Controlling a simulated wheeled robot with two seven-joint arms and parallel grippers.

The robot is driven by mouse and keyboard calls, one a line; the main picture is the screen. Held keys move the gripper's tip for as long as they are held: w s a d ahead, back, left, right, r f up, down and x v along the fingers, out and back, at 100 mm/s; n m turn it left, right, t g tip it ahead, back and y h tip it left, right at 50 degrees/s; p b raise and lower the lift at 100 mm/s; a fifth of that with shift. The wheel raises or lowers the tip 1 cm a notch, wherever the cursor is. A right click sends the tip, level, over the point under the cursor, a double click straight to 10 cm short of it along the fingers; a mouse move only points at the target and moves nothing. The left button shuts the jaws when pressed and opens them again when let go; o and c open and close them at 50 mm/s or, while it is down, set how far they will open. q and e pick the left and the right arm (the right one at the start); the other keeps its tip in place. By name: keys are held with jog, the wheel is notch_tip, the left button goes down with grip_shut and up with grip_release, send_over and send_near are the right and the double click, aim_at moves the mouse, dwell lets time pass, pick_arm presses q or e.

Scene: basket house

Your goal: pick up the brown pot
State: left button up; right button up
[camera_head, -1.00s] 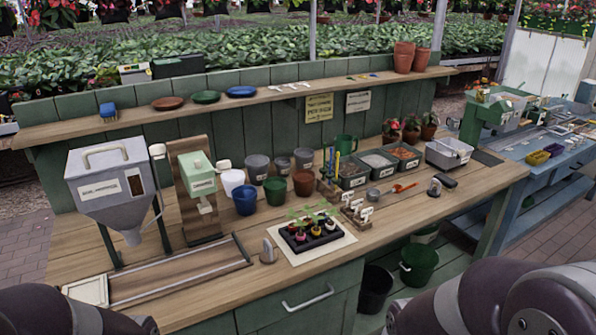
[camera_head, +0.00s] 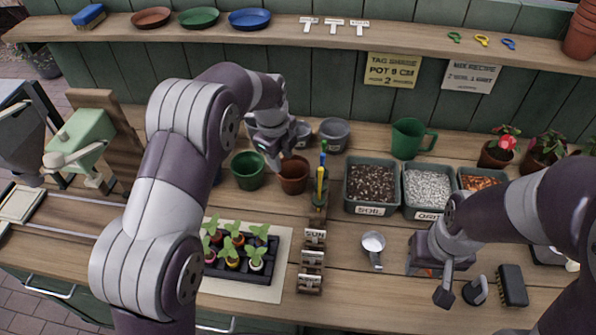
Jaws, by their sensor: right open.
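The brown pot (camera_head: 293,176) is a small terracotta-coloured pot standing upright on the bench, right of a green pot (camera_head: 247,171). My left gripper (camera_head: 274,156) is just above and behind its upper left rim. The gripper partly overlaps the pot in the picture, and I cannot tell whether they touch. Its finger gap is too small and blurred to read. My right gripper (camera_head: 432,272) is open, low over the front right of the bench, above an orange-red tool that it mostly hides.
Grey pots (camera_head: 334,134) stand behind the brown pot. A holder with pencils (camera_head: 320,190) is close on its right. A seedling tray (camera_head: 238,255) lies in front. Soil (camera_head: 371,187) and gravel bins (camera_head: 427,190), a metal scoop (camera_head: 373,245) and a brush (camera_head: 511,286) are to the right.

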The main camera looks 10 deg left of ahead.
aim_at(285, 184)
pick_arm(q)
jog(key=f, duration=0.2)
jog(key=f+p, duration=0.1)
jog(key=f, duration=0.3)
jog(key=shift+w+a, duration=0.1)
jog(key=shift+a, duration=0.3)
jog(key=f+p, duration=0.1)
jog(key=f, duration=0.1)
jog(key=d+f+p, duration=0.1)
jog(key=f, duration=0.2)
jog(key=shift+w+d+f, duration=0.15)
jog(key=shift+d, duration=0.05)
jog(key=shift+a+f, duration=0.15)
jog(key=shift+f, duration=0.2)
grip_shut()
pick_arm(e)
jog(key=r, duration=0.4)
jog(key=shift+s+a, duration=0.35)
jog(key=shift+a, duration=0.05)
